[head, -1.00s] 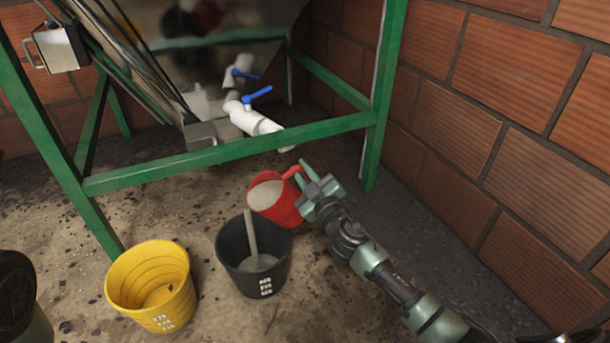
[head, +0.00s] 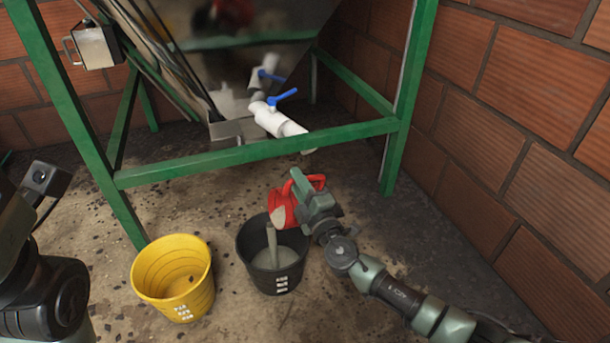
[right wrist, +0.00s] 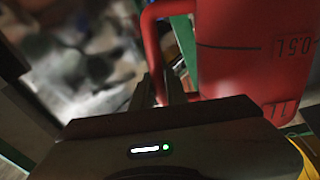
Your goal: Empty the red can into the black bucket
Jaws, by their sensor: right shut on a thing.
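The red can (head: 283,209) is tipped over the black bucket, its mouth turned down and left. A greyish stream (head: 272,245) runs from its lip into the black bucket (head: 271,281), where grey liquid shows. My right gripper (head: 303,190) is shut on the can's handle above the bucket's back right rim. In the right wrist view the can (right wrist: 257,50) with its black volume marks and red handle fills the right side, beside my fingers (right wrist: 168,88). Part of my left arm shows at the left edge; its fingertips are not visible.
A yellow bucket (head: 174,279) stands left of the black bucket. A green frame (head: 255,151) crosses behind, with a white outlet pipe (head: 279,122) and blue-handled valve (head: 283,97). A brick wall (head: 520,150) closes the right side. Floor in front is open.

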